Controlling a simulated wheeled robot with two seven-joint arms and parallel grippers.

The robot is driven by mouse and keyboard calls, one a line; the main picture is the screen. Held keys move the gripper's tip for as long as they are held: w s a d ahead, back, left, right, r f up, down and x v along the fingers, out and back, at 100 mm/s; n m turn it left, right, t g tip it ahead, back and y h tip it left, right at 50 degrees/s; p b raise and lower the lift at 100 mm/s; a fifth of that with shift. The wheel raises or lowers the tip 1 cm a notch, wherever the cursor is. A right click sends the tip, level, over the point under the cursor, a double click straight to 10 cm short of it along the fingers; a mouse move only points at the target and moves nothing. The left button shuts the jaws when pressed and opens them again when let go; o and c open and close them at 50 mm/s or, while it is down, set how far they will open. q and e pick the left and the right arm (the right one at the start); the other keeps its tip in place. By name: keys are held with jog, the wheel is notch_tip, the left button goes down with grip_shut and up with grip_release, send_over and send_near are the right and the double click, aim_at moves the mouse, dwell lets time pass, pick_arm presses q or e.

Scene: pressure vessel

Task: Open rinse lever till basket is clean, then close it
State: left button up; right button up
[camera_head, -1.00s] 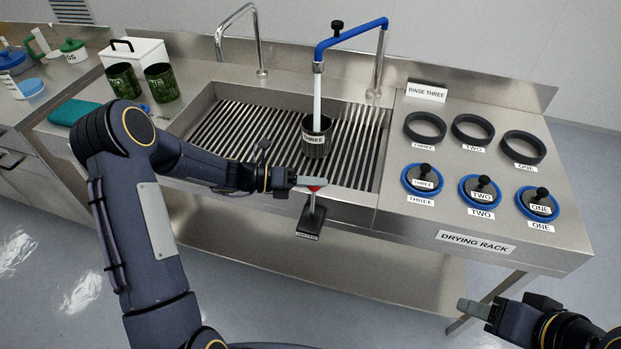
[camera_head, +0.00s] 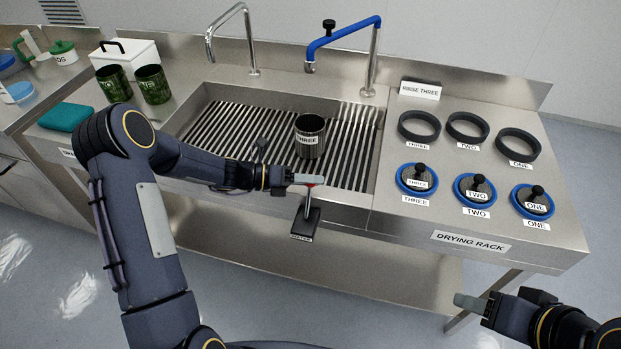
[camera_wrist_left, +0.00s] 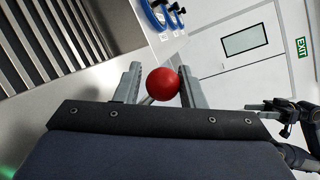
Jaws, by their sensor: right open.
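The basket labelled THREE (camera_head: 310,137), a dark metallic cylinder, stands upright on the sink's slatted grate. The blue rinse faucet (camera_head: 343,32) has its spout above and near the basket, and no water shows. The rinse lever (camera_head: 306,211) stands at the sink's front edge, with a red knob that shows clearly in the left wrist view (camera_wrist_left: 162,83). My left gripper (camera_head: 309,180) is at the lever, its two fingers on either side of the knob and closed about it. My right gripper (camera_head: 468,302) is open and empty in front of the drying rack, partly out of frame.
The drying rack (camera_head: 480,240) at right holds several black rings and blue-rimmed lids labelled THREE, TWO and ONE. Two green canisters (camera_head: 152,85), a white box (camera_head: 125,62) and a teal cloth (camera_head: 66,115) lie left of the sink. A second faucet (camera_head: 246,40) is at the back.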

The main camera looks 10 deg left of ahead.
pick_arm(q)
jog(key=o, duration=0.3)
jog(key=shift+f, duration=0.15)
jog(key=shift+a, duration=0.15)
jog(key=b+v, duration=0.1)
jog(key=v, duration=0.6)
jog(key=shift+a+r, duration=0.2)
jog(key=shift+a, duration=0.1)
jog(key=shift+s, duration=0.1)
